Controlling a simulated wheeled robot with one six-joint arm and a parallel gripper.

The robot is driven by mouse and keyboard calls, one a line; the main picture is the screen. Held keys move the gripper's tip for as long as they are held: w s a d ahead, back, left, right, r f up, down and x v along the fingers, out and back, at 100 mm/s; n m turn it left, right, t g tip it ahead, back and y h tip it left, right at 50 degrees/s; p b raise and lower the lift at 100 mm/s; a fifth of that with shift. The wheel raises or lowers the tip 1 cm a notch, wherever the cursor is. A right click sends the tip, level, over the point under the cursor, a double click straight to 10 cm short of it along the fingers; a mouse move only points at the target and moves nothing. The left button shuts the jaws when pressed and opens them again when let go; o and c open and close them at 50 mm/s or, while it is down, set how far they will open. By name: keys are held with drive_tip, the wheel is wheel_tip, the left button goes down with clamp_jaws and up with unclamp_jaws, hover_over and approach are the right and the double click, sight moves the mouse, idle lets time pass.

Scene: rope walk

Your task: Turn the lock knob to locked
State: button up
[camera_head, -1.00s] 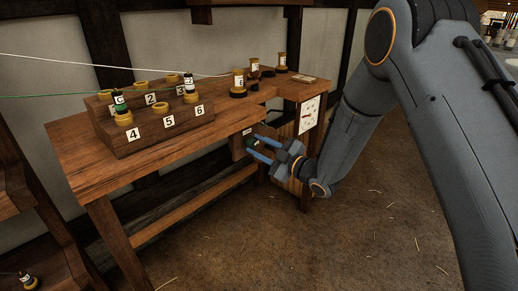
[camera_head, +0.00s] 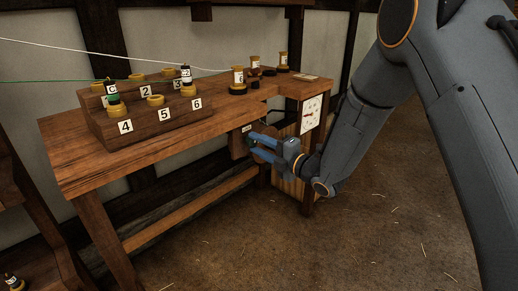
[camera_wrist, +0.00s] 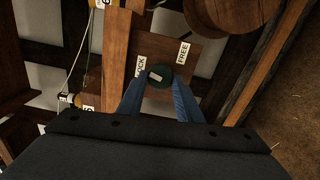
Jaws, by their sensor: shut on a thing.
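The lock knob (camera_wrist: 161,82) is a dark green round knob with a short pale mark on its face. It sits on a brown wooden plate (camera_wrist: 205,68) between a LOCK label (camera_wrist: 140,67) on the left and a FREE label (camera_wrist: 183,53) on the right. The pale mark lies on the knob's left part; I cannot tell for sure which label it points at. My gripper (camera_head: 262,144) is at the plate (camera_head: 238,146) under the bench top, its blue fingers (camera_wrist: 158,92) shut on the knob from both sides. In the head view the fingers hide the knob.
The wooden bench (camera_head: 75,160) carries a stepped block (camera_head: 145,125) with numbered places and several spools. More spools (camera_head: 238,80) stand at its back right. A white chart (camera_head: 311,114) is on the cabinet's side. The floor (camera_head: 370,240) in front is clear.

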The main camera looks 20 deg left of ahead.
drive_tip(key=shift+f+n+b, duration=0.1)
drive_tip(key=shift+n+b, duration=0.7)
drive_tip(key=shift+n, duration=0.7)
drive_tip(key=o, duration=1)
drive_tip(key=shift+v, duration=3.95)
